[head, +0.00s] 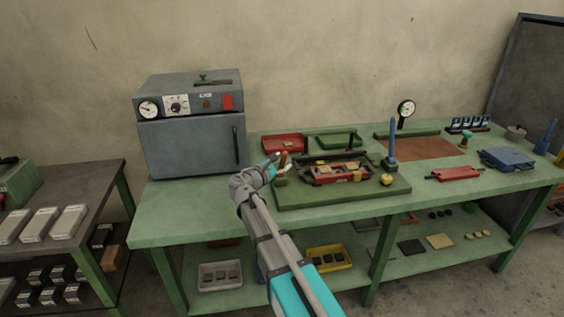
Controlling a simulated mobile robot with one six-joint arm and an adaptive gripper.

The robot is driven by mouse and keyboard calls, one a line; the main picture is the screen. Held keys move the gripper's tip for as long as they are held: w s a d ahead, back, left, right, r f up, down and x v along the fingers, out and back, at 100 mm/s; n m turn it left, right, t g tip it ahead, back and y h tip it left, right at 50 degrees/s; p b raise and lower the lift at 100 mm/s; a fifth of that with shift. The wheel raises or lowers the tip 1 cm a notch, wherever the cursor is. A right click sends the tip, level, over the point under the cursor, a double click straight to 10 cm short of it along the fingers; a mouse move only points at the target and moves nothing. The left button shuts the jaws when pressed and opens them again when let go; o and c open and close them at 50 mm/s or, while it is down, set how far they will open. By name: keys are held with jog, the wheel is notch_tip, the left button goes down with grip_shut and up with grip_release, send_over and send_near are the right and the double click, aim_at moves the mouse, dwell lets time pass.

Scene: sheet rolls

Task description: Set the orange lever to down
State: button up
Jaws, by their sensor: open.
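The orange lever (284,159) stands roughly upright, slightly tilted, at the left end of the green fixture board (330,196) on the green workbench. My gripper (277,165) is open beside the lever, on its left, with the fingertips pointing at it. The fingers partly hide the lever's lower part. I cannot tell whether they touch it. A red clamp fixture (341,176) with dark bars sits in the middle of the board.
A blue upright handle (392,140) and a yellow knob (388,180) are at the board's right side. A grey oven (192,127) stands behind my gripper to the left. A red tray (284,143) lies behind the lever. The bench's front left is clear.

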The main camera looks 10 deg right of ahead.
jog(key=shift+w+d, duration=0.25)
jog(key=shift+d, duration=0.1)
grip_shut()
jog(key=shift+a, duration=0.2)
jog(key=shift+d, duration=0.15)
